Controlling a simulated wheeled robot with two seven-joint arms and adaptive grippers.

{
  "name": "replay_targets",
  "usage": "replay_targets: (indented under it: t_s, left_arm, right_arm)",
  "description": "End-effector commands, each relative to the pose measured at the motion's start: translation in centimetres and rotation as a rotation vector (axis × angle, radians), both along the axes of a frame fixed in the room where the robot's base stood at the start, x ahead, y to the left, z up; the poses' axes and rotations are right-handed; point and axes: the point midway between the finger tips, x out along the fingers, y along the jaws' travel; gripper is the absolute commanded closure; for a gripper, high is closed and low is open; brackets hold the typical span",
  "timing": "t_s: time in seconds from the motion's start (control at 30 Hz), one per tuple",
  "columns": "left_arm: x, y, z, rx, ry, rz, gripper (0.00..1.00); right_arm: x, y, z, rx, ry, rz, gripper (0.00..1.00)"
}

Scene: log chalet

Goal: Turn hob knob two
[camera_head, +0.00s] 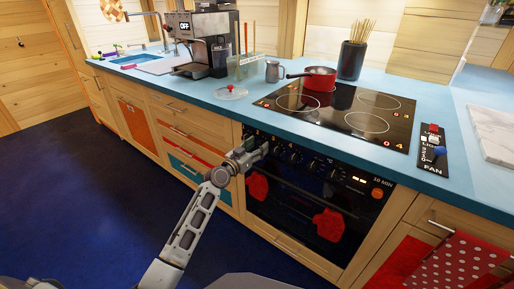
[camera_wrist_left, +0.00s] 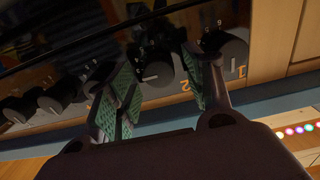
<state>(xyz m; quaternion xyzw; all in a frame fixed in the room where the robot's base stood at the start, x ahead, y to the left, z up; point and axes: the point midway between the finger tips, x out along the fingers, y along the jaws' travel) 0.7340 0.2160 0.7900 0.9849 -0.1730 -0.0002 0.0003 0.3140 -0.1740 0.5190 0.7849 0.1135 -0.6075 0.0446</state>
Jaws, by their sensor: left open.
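Hob knob two (camera_wrist_left: 156,73) is a round black knob beside an orange 2 in the left wrist view. It sits between the two green-padded fingers of my left gripper (camera_wrist_left: 158,88). The fingers are apart, one on each side of the knob; I cannot tell whether either touches it. In the head view my left gripper (camera_head: 262,149) is at the left end of the oven's front control panel and hides the knob there. Knob one (camera_wrist_left: 233,48), by an orange 1, is just right of the right finger in the wrist view. My right gripper is not in view.
Other black knobs (camera_wrist_left: 56,97) line the panel on the other side. Above is the black hob (camera_head: 345,110) with a red pan (camera_head: 320,80) on a back ring. Red oven mitts (camera_head: 328,224) hang on the oven door below. A fan switch panel (camera_head: 432,150) is at right.

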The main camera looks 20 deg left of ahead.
Motion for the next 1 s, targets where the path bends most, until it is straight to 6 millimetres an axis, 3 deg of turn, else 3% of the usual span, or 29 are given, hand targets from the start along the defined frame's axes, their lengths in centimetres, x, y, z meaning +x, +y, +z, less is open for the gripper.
replay_targets:
  t_s: [0.4, 0.73, 1.0]
  left_arm:
    - [0.29, -0.11, 0.01, 0.0, 0.0, 0.0, 0.49]
    - [0.27, -0.1, 0.0, 0.0, 0.0, 0.0, 0.92]
    - [0.28, -0.08, 0.02, -0.011, 0.004, 0.0, 0.94]
  right_arm:
    - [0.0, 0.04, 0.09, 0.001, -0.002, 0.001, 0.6]
    - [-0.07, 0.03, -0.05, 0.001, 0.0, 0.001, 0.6]
    - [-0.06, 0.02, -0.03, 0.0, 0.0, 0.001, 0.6]
